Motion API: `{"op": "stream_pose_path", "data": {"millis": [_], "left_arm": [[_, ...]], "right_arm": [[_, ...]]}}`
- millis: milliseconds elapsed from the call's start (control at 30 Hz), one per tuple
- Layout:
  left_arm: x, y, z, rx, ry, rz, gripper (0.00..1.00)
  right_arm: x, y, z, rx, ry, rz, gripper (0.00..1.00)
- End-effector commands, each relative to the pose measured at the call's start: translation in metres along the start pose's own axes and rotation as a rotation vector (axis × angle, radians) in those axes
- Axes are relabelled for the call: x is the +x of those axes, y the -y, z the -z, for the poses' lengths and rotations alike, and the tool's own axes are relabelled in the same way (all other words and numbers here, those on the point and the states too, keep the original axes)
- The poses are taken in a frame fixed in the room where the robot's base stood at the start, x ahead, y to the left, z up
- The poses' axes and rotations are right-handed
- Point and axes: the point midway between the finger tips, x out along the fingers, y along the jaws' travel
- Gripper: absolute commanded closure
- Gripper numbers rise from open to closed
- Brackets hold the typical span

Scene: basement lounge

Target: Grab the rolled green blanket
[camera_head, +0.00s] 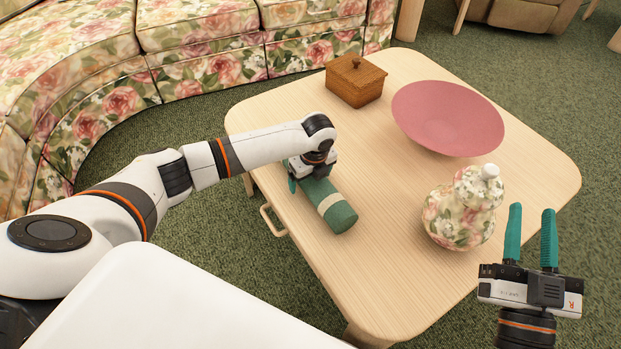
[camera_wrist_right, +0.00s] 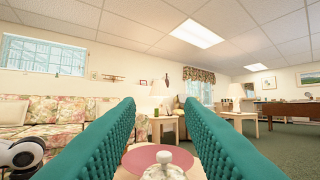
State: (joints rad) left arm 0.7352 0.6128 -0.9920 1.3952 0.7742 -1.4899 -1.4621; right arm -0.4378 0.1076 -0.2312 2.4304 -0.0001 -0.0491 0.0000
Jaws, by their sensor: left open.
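The rolled green blanket (camera_head: 316,194) lies on the wooden coffee table (camera_head: 390,285) near its left edge, with a pale band around it. My left gripper (camera_head: 305,181) is over the blanket's far end, pointing down. My right gripper (camera_head: 531,236) is open and empty, to the right of the table's front right side. Its two teal fingers stand wide apart in the right wrist view (camera_wrist_right: 165,135).
A floral jar with a white lid knob (camera_head: 464,212), a pink bowl (camera_head: 447,117) and a wooden box (camera_head: 355,82) stand on the table. A drawer handle (camera_head: 271,221) sticks out at its left side. A floral sofa (camera_head: 200,45) stands behind.

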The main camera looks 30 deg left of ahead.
Motion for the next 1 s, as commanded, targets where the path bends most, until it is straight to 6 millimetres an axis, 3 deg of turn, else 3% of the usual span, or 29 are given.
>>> {"op": "stream_pose_path", "data": {"millis": [33,300,400,767,1000], "left_arm": [[0.0,0.0,0.0,0.0,0.0,0.0,0.1],[0.0,0.0,0.0,0.0,0.0,0.0,0.54],[-0.001,0.0,0.0,0.0,0.0,-0.001,0.66],[-0.004,-0.001,0.001,0.0,0.0,-0.002,0.66],[-0.021,-0.001,0.004,0.0,-0.001,-0.002,0.66]], "right_arm": [[0.0,0.0,0.0,0.0,0.0,0.0,0.66],[0.0,0.0,0.0,0.0,-0.001,0.0,0.66],[0.0,0.0,0.0,0.0,-0.001,0.001,0.66],[0.001,0.0,0.002,-0.001,-0.02,0.001,0.66],[-0.004,0.004,0.026,-0.005,-0.189,0.01,0.66]]}}
